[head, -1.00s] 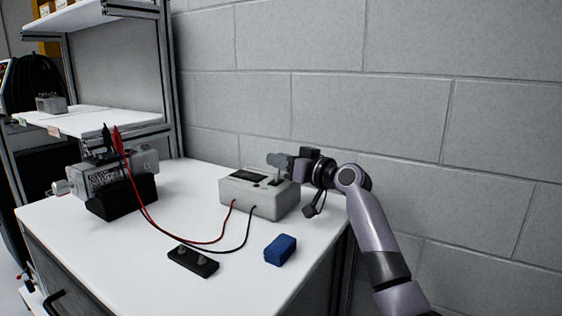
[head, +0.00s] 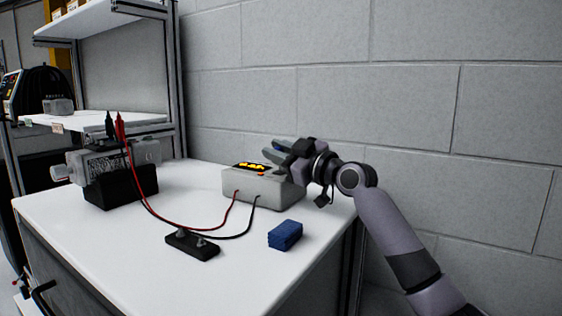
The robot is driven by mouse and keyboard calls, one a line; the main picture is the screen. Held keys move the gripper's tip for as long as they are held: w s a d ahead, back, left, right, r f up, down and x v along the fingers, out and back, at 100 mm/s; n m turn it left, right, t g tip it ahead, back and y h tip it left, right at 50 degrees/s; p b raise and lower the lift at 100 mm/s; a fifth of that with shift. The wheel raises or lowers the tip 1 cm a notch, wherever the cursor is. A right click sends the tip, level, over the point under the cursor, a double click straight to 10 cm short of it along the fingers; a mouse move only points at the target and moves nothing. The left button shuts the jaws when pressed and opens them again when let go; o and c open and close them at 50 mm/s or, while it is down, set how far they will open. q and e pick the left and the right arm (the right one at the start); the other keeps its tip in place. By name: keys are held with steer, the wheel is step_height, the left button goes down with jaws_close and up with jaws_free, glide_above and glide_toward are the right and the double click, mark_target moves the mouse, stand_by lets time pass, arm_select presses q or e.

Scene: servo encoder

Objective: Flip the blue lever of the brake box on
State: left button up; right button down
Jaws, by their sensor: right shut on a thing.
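The brake box (head: 255,187) is a light grey box on the white table, near the wall. My left gripper is not in view.
A black terminal block (head: 192,246) and a blue block (head: 285,235) lie in front. The table's front left (head: 95,235) is clear.

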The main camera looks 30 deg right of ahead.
steer(key=shift+a+f+n, duration=0.1)
steer(key=shift+f+n, duration=0.15)
steer(key=shift+n, duration=0.15)
arm_select(q)
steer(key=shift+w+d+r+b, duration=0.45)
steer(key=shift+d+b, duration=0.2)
steer(key=shift+b, duration=0.05)
arm_select(e)
steer(key=shift+s+a+n+y, duration=0.2)
steer(key=shift+a+n+y, duration=0.1)
steer(key=shift+n, duration=0.5)
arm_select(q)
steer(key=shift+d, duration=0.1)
arm_select(e)
steer(key=c, duration=1)
jaws_free()
steer(key=shift+c, duration=0.2)
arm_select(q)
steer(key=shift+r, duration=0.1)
arm_select(e)
steer(key=shift+r, duration=0.15)
